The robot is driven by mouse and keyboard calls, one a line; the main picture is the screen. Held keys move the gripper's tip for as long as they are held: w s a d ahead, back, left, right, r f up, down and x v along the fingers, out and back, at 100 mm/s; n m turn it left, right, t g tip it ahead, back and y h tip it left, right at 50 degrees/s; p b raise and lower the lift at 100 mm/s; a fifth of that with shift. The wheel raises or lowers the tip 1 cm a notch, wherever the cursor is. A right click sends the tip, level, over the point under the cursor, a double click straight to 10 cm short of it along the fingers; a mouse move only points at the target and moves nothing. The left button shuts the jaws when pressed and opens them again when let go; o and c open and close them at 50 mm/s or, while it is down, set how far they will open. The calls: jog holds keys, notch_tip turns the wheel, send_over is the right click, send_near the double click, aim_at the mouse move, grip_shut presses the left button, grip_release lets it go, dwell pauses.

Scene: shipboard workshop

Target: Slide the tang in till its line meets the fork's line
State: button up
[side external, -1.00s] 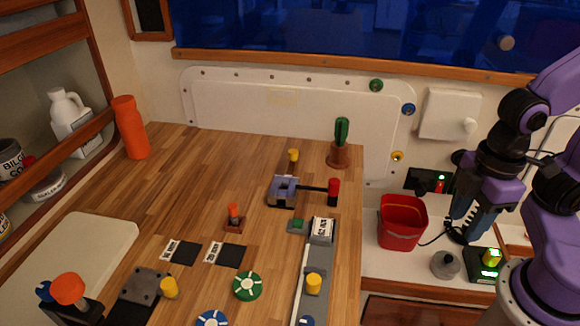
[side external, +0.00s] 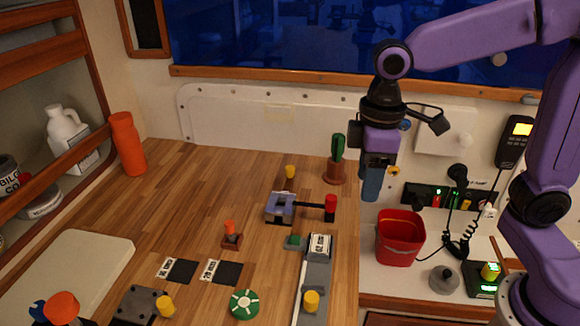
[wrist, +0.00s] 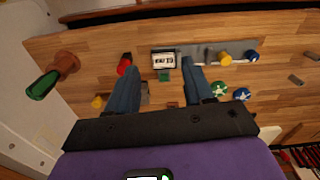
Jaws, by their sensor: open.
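The fork (side external: 275,208) is a grey-blue slotted block on the wooden worktop. The tang (side external: 313,205) is a dark bar running right from it to a red grip (side external: 331,208). The bar's left end is at the block; how deep it sits and the marked lines are too small to tell. My gripper (side external: 370,196) is open and empty, raised near the worktop's right edge, right of the red grip and apart from it. In the wrist view the red grip (wrist: 124,66) shows by the left finger of my gripper (wrist: 157,62), which mostly hides the fork.
A grey rail (side external: 318,276) with a label block (side external: 319,246) lies in front. A yellow peg (side external: 290,171) stands behind the fork. A red bin (side external: 400,238) sits lower, right of the worktop. The worktop's left middle is clear.

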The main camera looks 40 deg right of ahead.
jog(key=w+a+r+m, duration=0.2)
jog(key=w+r, duration=0.1)
jog(key=w, duration=1.3)
jog(key=m, duration=0.3)
send_over(290, 168)
notch_tip(290, 168, down, 17)
